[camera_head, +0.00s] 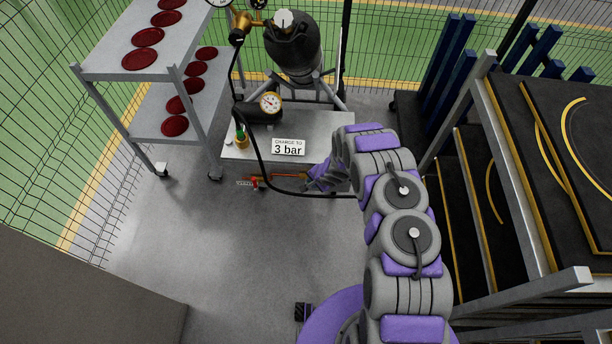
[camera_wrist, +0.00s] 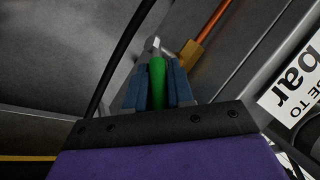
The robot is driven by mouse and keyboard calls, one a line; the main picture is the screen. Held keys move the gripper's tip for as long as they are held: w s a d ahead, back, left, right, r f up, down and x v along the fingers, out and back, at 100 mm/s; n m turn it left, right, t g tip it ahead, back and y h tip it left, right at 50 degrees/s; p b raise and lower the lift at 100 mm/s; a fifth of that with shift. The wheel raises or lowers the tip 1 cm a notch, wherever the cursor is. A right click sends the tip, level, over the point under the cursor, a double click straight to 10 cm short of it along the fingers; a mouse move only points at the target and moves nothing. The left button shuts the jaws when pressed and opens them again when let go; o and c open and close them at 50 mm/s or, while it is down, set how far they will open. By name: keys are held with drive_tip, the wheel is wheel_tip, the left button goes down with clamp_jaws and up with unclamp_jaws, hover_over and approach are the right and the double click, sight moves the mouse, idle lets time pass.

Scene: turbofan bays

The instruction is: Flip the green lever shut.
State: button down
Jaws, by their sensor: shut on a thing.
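The green lever (camera_wrist: 157,76) shows in the wrist view between the two blue fingers of my gripper (camera_wrist: 157,84), which is shut on it. A pale metal tip shows just beyond the lever's far end. In the head view my gripper (camera_head: 314,184) is low at the front of the grey bench (camera_head: 238,152), beside the orange pipe (camera_head: 287,176). The lever cannot be made out there.
A black hose (camera_wrist: 120,55) runs close to the left of my gripper. The bench bears a "3 bar" sign (camera_head: 288,147) and a gauge (camera_head: 270,103). A rack (camera_head: 192,151) with red discs stands left. Open floor (camera_head: 240,245) lies in front.

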drive_tip(key=shift+s+a, duration=0.15)
drive_tip(key=shift+a, duration=0.4)
drive_tip(key=shift+d+h, duration=0.5)
drive_tip(key=shift+d, duration=0.05)
drive_tip(key=shift+a+n+h+b, duration=0.3)
drive_tip(key=shift+a+h+b, duration=0.3)
drive_tip(key=shift+b, duration=0.1)
drive_tip(key=shift+d, duration=0.15)
drive_tip(key=shift+d+b, duration=0.1)
drive_tip(key=shift+b, duration=0.2)
